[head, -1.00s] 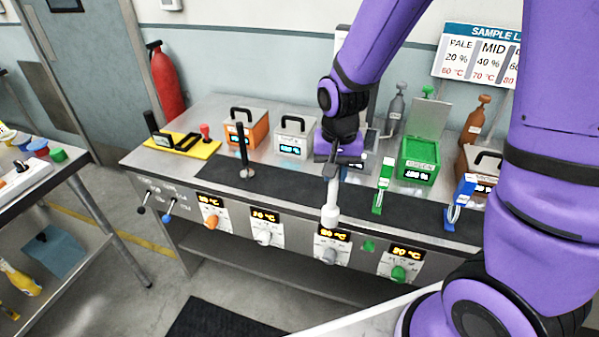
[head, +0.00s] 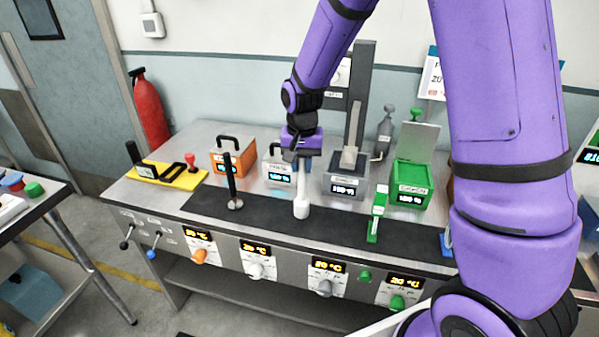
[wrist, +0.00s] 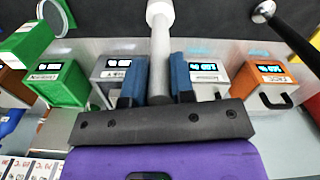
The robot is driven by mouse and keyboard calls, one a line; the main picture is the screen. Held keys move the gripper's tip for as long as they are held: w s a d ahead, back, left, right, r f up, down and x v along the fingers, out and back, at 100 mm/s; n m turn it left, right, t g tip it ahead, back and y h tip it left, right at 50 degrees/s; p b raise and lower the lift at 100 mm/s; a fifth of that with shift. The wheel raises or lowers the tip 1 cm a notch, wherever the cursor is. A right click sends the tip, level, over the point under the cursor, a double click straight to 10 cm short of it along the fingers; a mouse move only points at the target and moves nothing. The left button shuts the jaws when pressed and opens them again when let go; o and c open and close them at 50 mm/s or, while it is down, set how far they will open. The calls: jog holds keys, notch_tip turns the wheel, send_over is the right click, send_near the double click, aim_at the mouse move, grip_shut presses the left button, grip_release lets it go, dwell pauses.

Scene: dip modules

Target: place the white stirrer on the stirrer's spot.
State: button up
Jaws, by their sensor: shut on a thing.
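The white stirrer (head: 302,195) hangs upright from my gripper (head: 302,160), its thick white end down at the dark mat (head: 335,223); I cannot tell whether it touches. In the wrist view the stirrer (wrist: 160,50) runs between the two blue fingertips of my gripper (wrist: 156,88), which is shut on its shaft. No marked spot for the white stirrer can be made out.
Behind the mat stand an orange box (head: 232,160), a white-grey box (head: 276,172) partly hidden by my gripper, a grey box (head: 345,185) and an open green box (head: 409,185). A yellow tray (head: 188,181) lies at the left. Knobs line the bench front.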

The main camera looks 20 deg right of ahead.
jog(key=shift+w, duration=0.9)
jog(key=shift+f, duration=2)
jog(key=o, duration=0.8)
jog(key=shift+o, duration=0.2)
jog(key=shift+r, duration=0.1)
notch_tip(320, 180, up, 12)
jog(key=s+d+r+n+t, duration=0.1)
jog(key=s+d+r, duration=0.1)
jog(key=s+r, duration=0.45)
jog(key=s+d+r+n+t, duration=0.1)
jog(key=s+d+r+t, duration=0.15)
jog(key=s+r, duration=0.4)
jog(key=s+d+r+n+t, duration=0.1)
jog(key=s, duration=0.7)
jog(key=s+d+r+n, duration=0.1)
jog(key=s+n, duration=0.1)
jog(key=s, duration=0.6)
jog(key=shift+s+d+r+t, duration=0.2)
jog(key=shift+d+r+t, duration=0.05)
jog(key=shift+r+t, duration=0.1)
